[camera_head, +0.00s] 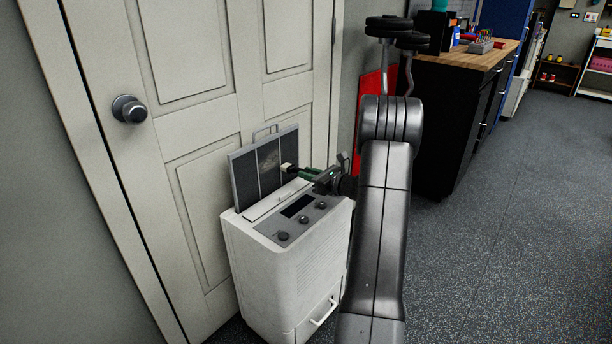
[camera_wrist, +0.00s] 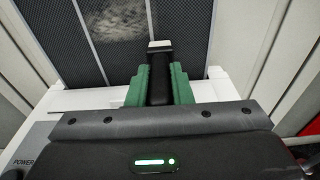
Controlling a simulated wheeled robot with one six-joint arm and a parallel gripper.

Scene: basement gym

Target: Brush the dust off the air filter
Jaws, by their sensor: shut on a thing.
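The air filter (camera_head: 244,181) is a dark mesh panel in a grey frame with a top handle. It stands upright out of the slot of the white appliance (camera_head: 285,265); its mesh fills the top of the wrist view (camera_wrist: 182,22). A pale dust patch (camera_wrist: 112,18) lies on the mesh; it also shows in the head view (camera_head: 270,158). My gripper (camera_head: 304,173), with green fingers, is shut on a small brush (camera_wrist: 158,72) with a black handle and pale tip. The tip is in front of the filter, below and right of the dust; contact cannot be told.
A panelled door (camera_head: 205,110) with a dark knob stands close behind the filter. A red object (camera_head: 370,105) leans by the wall behind my arm. A workbench (camera_head: 450,110) with tools stands at the right. The floor at the right is clear.

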